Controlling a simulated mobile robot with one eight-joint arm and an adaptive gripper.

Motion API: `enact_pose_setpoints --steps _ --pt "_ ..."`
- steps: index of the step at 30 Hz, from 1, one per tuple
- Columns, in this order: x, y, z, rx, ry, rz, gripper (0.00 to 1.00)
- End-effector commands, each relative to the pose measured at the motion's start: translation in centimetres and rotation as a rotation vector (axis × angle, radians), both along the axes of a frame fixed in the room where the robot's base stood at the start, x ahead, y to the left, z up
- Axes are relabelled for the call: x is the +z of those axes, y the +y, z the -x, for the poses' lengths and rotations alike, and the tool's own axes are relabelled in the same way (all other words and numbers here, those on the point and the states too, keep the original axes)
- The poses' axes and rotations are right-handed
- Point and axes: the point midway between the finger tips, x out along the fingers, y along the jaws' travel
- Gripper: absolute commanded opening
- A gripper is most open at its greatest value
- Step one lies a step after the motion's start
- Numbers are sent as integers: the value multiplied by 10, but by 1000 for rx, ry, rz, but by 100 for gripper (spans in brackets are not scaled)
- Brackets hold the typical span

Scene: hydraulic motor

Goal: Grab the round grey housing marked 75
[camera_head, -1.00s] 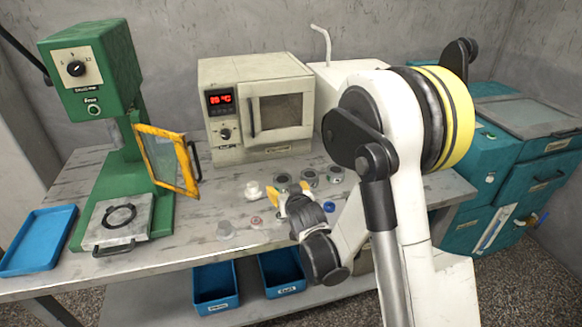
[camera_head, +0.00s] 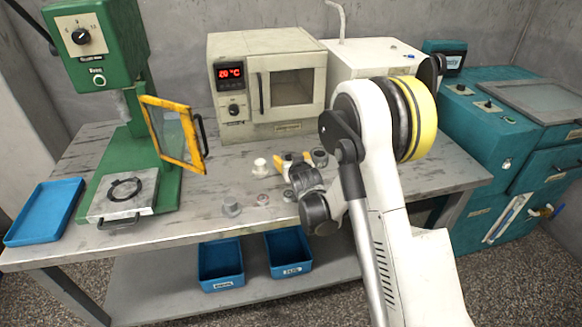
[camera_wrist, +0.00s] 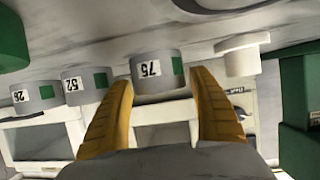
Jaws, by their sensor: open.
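The round grey housing marked 75 (camera_wrist: 158,72) shows upside down in the wrist view, with a white label and a green patch on its side. It stands on the table between the two yellow fingers of my gripper (camera_wrist: 163,88). The fingers are open, with one on each side of it; I cannot tell whether they touch it.
Grey housings marked 52 (camera_wrist: 85,84) and 26 (camera_wrist: 33,95) stand to its left in the wrist view. A white stepped part (camera_wrist: 241,55) stands close on its right. Small parts lie nearer the table's front, with an oven (camera_head: 267,85) behind and a green press (camera_head: 120,110) at left.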

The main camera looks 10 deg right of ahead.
Motion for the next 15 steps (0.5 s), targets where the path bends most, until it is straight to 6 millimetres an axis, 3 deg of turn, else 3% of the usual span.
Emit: enact_pose_setpoints --steps 6,11,15 --pt "1 0 -1 0 0 0 69" --pt "1 0 -1 0 0 0 20" --pt "1 0 -1 0 -1 0 18"
